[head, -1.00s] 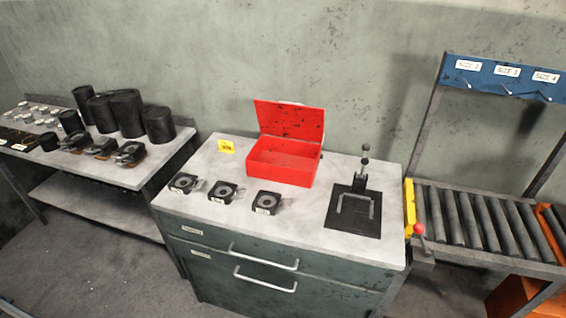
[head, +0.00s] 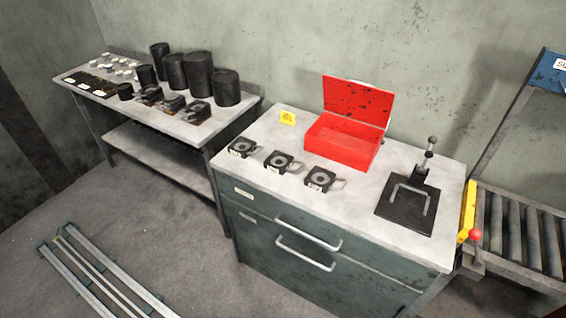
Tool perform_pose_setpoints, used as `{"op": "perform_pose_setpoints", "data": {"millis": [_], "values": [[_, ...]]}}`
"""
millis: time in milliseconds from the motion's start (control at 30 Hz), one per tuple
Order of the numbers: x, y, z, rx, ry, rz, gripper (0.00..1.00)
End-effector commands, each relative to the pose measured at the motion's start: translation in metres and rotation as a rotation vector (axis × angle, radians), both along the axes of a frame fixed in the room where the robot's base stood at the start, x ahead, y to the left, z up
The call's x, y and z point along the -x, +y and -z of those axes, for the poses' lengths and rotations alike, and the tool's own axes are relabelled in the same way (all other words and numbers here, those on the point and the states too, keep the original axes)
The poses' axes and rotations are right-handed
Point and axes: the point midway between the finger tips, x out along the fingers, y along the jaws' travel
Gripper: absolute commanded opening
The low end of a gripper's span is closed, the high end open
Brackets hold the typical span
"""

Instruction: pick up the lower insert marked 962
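Three dark square inserts with round centres and white labels stand in a row on the cabinet top in the head view: a left insert (head: 242,147), a middle insert (head: 282,161) and a right insert (head: 321,178). Each has a small metal handle-like loop at its side. The label markings are too small to read, so I cannot tell which is marked 962. Similar dark blocks (head: 172,104) lie on the bench at the left, also unreadable. My gripper is not in view.
An open, empty-looking red box (head: 342,144) and a yellow tag (head: 287,118) stand behind the inserts. A black lever fixture (head: 406,207) is at the right of the grey-topped cabinet (head: 300,260). Black cylinders (head: 199,73) stand on the left bench. Floor rails (head: 103,275) lie at lower left.

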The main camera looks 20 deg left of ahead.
Motion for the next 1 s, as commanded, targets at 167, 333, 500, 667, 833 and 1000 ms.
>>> {"op": "perform_pose_setpoints", "data": {"millis": [167,333,500,667,833,1000], "values": [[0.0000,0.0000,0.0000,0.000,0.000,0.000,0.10],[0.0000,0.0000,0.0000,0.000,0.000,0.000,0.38],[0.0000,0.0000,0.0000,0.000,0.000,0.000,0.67],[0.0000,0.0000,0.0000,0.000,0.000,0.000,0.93],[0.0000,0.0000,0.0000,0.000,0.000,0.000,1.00],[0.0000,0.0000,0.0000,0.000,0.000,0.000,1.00]]}}
